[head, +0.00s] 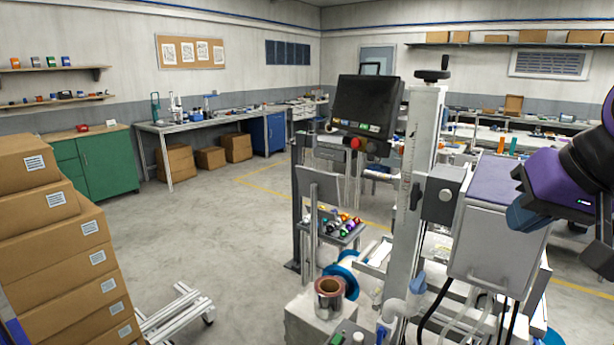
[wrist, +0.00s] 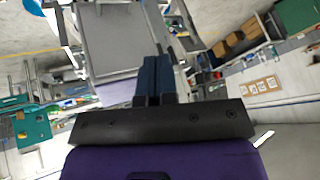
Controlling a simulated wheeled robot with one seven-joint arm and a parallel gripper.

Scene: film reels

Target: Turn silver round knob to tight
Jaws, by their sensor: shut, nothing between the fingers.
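A small light silver round knob (head: 446,195) sits on the face of a dark grey block (head: 434,208) beside the upright column of the machine. Its turn position cannot be told from here. My gripper (head: 520,218) is at the right of the head view, right of the knob and apart from it, close by the grey box with a purple top. In the wrist view my gripper's blue fingers (wrist: 153,65) are together with nothing between them. I cannot make out the knob in the wrist view.
The grey box (head: 497,240) stands between the knob and my gripper. A tall ruled column (head: 412,190) with a black handwheel (head: 432,75) and a dark screen (head: 366,103) stand left. Cardboard boxes (head: 60,250) are stacked far left. Open floor (head: 225,230) lies between.

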